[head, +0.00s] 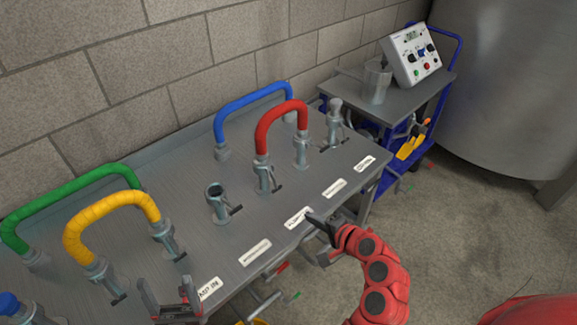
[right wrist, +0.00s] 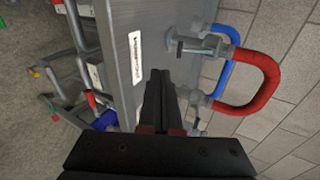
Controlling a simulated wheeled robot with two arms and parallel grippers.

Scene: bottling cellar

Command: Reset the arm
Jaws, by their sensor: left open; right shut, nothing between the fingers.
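My left gripper (head: 168,288) shows at the bottom left of the head view, open and empty near the front edge of the grey metal table (head: 200,255). My red right arm (head: 377,270) reaches in from the bottom right. My right gripper (head: 318,226) is shut and empty by the table's front edge, close to the white labels. In the right wrist view its dark fingers (right wrist: 162,95) lie together in front of the table top.
Red (head: 276,112), blue (head: 252,95), yellow (head: 105,204) and green (head: 70,187) hoses arch between pipe stubs on the table. A blue cart (head: 417,92) carries a control box (head: 411,55) and a metal container (head: 376,82). A large tank (head: 520,90) stands behind.

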